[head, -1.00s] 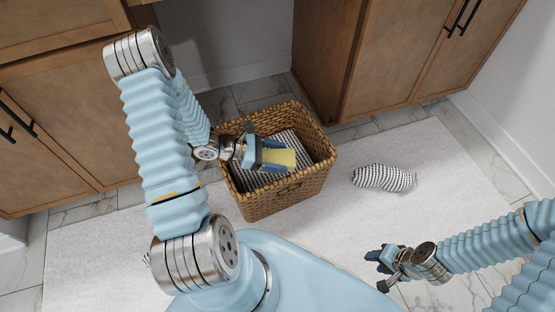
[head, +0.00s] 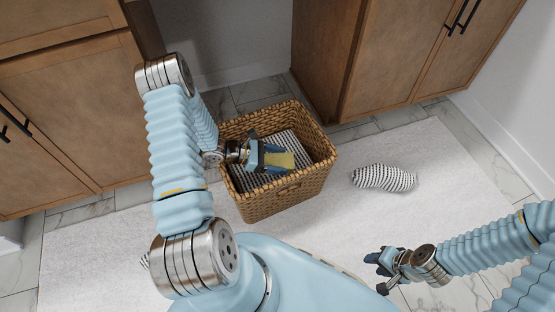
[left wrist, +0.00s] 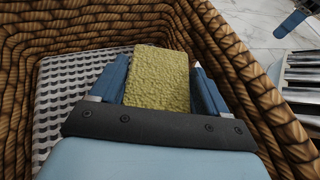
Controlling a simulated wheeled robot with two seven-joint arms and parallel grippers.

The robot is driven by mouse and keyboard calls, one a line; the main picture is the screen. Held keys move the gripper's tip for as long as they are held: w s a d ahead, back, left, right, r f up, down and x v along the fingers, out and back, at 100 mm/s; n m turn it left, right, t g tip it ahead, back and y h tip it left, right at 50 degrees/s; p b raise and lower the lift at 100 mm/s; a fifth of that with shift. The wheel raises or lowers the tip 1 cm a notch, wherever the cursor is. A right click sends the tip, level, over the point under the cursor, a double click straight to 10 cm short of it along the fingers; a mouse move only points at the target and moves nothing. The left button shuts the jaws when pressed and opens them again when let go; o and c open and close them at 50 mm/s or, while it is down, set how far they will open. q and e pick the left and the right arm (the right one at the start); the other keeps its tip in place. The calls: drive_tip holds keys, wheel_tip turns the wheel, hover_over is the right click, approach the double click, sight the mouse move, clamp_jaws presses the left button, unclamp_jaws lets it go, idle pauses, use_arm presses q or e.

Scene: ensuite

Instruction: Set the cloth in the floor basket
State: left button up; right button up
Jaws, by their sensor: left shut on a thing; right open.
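The floor basket (head: 278,203) is a brown woven box standing on the pale mat; its wall also fills the left wrist view (left wrist: 215,20). My left gripper (head: 277,160) is inside the basket's opening, shut on a yellow cloth (head: 281,160). In the left wrist view the cloth (left wrist: 161,78) is a rough yellow-green block between the two blue fingers. A black-and-white patterned cloth (head: 289,143) lies in the basket under the gripper. My right gripper (head: 376,262) is apart from the basket, low at the right, open and empty.
A black-and-white patterned bundle (head: 384,178) lies on the white mat (head: 440,150) right of the basket. Wooden cabinets stand behind at left (head: 80,110) and right (head: 370,50). The mat between basket and bundle is clear.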

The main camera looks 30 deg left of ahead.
use_arm(q)
drive_tip(key=shift+f+b, duration=0.5)
drive_tip(key=shift+f, duration=0.1)
drive_tip(key=o, duration=1)
drive_tip(key=shift+r, duration=0.15)
drive_tip(key=shift+r+p, duration=0.25)
drive_tip(key=shift+p, duration=0.15)
drive_tip(key=shift+r+p, duration=0.6)
drive_tip(key=shift+r, duration=0.05)
drive_tip(key=v, duration=1.1)
drive_tip(key=shift+s+a+f, duration=0.25)
drive_tip(key=shift+a, duration=0.15)
